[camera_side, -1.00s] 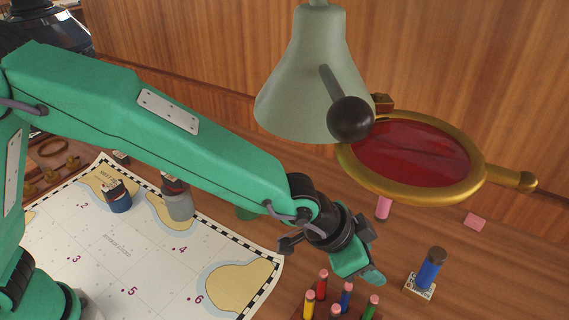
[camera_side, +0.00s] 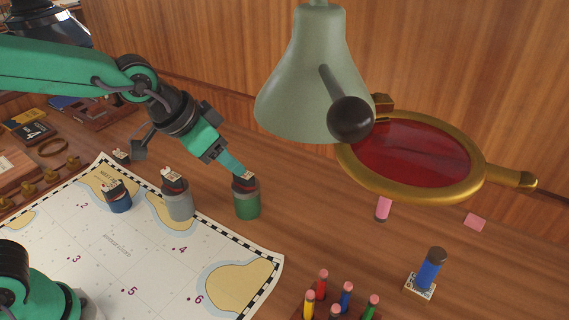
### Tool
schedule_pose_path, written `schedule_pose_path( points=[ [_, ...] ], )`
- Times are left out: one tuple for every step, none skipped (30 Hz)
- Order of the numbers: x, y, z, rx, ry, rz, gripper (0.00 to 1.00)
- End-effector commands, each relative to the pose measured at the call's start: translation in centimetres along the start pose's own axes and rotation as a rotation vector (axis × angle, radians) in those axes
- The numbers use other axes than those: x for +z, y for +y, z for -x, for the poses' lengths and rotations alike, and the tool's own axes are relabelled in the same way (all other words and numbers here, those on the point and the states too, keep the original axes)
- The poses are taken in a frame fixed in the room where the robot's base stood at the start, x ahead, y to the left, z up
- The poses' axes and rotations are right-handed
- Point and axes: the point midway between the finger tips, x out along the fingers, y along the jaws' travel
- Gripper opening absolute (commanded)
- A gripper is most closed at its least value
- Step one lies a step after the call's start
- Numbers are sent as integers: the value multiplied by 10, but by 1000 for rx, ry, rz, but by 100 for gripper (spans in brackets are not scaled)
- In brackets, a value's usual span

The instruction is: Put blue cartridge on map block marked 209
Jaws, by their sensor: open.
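The blue cartridge (camera_side: 430,272), a blue cylinder with a dark cap, stands at the lower right on a small pale patterned map block (camera_side: 417,291). It looks upright or very slightly tilted. The number on the block is too small to read. My gripper (camera_side: 230,162) is open and empty at centre left, well away from the cartridge. Its tip overlaps the top of a green bottle (camera_side: 247,204) in the picture; I cannot tell whether they touch.
Several coloured pegs (camera_side: 346,297) stand at the bottom. A lamp (camera_side: 312,80) and a magnifier (camera_side: 484,175) hang over the table. A pink block (camera_side: 474,222) lies at right.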

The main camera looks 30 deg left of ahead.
Motion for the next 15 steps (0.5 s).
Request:
schedule_pose_path(
  points=[
    [9,-13,12,-19,0,30,52],
    [16,-20,18,-29,-5,45,52],
    [24,-28,26,-41,-9,65,52],
    [30,-33,31,-51,-14,80,52],
    [36,-38,37,-60,-15,96,52],
    [46,-45,44,-73,-22,116,52],
    [52,-50,49,-82,-24,131,52],
    [60,-54,54,-91,-29,147,52],
    [69,-60,60,-103,-33,167,52],
    [76,-63,65,-112,-38,182,52],
    [83,-67,70,-121,-40,198,52],
    [93,-71,75,-133,-46,217,52],
    [100,-73,79,-141,-48,232,52],
    [107,-76,82,-149,-53,246,52],
    [116,-78,87,-158,-56,263,52]
  ],
)
